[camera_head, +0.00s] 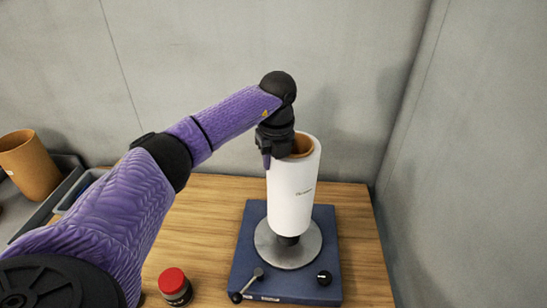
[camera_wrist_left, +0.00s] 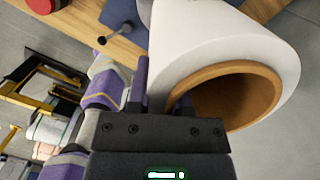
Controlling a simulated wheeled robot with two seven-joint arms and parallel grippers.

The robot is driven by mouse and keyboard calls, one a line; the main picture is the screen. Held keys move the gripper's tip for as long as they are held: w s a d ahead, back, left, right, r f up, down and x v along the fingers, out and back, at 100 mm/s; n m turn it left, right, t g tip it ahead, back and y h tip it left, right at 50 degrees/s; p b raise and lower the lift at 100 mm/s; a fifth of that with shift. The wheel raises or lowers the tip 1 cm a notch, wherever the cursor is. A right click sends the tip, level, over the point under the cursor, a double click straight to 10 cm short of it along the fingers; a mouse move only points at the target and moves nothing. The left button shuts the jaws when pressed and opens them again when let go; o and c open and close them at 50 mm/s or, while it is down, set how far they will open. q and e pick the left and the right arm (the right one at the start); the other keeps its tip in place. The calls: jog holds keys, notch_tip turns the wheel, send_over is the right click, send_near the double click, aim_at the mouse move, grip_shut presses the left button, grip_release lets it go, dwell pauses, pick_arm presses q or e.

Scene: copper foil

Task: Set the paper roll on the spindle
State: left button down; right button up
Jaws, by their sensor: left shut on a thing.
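The white paper roll (camera_head: 291,190) stands upright, with a brown cardboard core open at its top. My left gripper (camera_head: 274,152) is shut on the left side of its upper rim. In the left wrist view, the fingers (camera_wrist_left: 163,98) pinch the wall of the roll (camera_wrist_left: 205,45). Below the roll, a dark hub (camera_head: 288,240) shows above the round grey plate (camera_head: 268,247) of the stand with the blue base (camera_head: 250,272). The roll is above the plate, apart from it. The spindle's upper part is hidden, so I cannot tell whether it is inside the core.
The blue base carries a lever (camera_head: 248,284) and a black knob (camera_head: 324,278). A red-lidded jar (camera_head: 174,285) stands left of it on the wooden table (camera_head: 360,240). A brown cylinder (camera_head: 29,165) stands at the far left by a grey tray (camera_head: 40,215). Walls bound the back and right.

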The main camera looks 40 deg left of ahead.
aim_at(273, 184)
pick_arm(q)
notch_tip(273, 184, down, 2)
jog(key=shift+b, duration=0.8)
jog(key=shift+f+b, duration=0.8)
jog(key=shift+f, duration=0.55)
jog(key=shift+f+b, duration=0.55)
jog(key=shift+f, duration=0.75)
jog(key=shift+c, duration=2.2)
grip_release()
